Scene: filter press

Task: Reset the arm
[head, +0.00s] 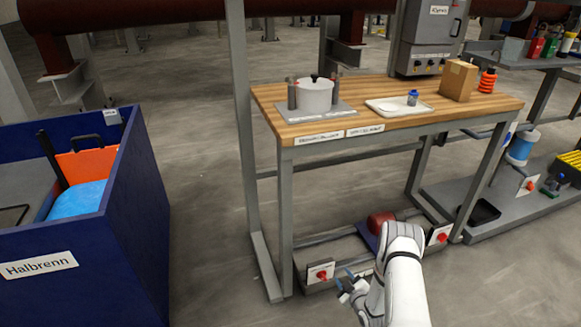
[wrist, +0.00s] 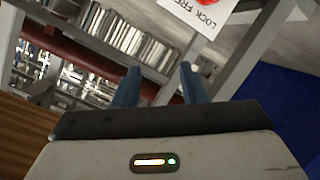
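My white arm reaches up from the bottom of the head view, and my gripper (head: 346,279) hangs low in front of the workbench. In the wrist view my gripper (wrist: 158,85) shows two blue fingers standing apart with nothing between them. The gripper is open and empty. It is near the bench's lower frame, to the right of a small white sign with a red knob (head: 321,273); I see no contact.
The wooden-topped workbench (head: 395,129) carries a white pot (head: 314,97), a white tray (head: 398,107) and a cardboard box (head: 458,80). A dark blue bin (head: 135,215) stands left. A red cylinder (head: 380,221) lies under the bench. Grey floor between bin and bench is clear.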

